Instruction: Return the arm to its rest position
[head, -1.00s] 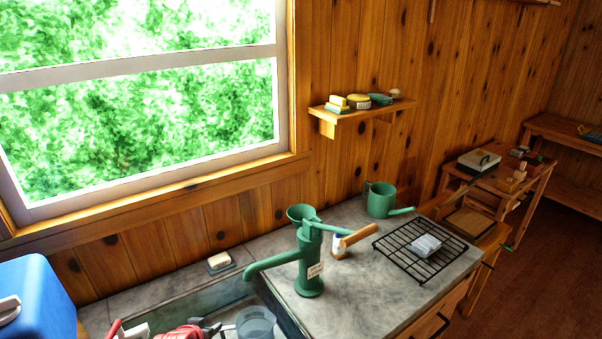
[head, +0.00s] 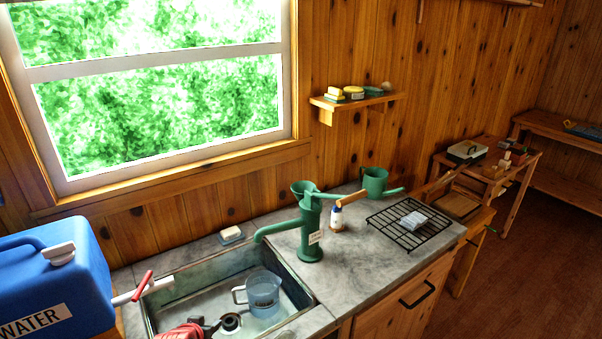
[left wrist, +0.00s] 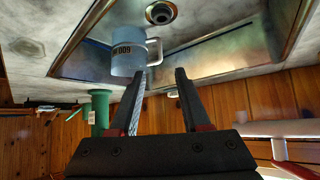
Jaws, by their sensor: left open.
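My left gripper (head: 208,326) shows at the bottom edge of the head view, over the near part of the sink (head: 180,290). Only its red part and dark fingers show there. In the left wrist view its two dark fingers (left wrist: 160,74) stand apart with nothing held between them. A translucent blue-grey jug (head: 263,291) stands in the sink, to the right of the gripper in the head view. The jug also shows in the left wrist view (left wrist: 128,52), beyond the fingertips. My right gripper is in neither view.
A blue water container (head: 55,275) with a red-levered spigot (head: 143,285) stands left of the sink. A green hand pump (head: 309,230) stands at the sink's right corner. A small bottle (head: 337,219), a green watering can (head: 375,182) and a black rack (head: 398,232) are farther right.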

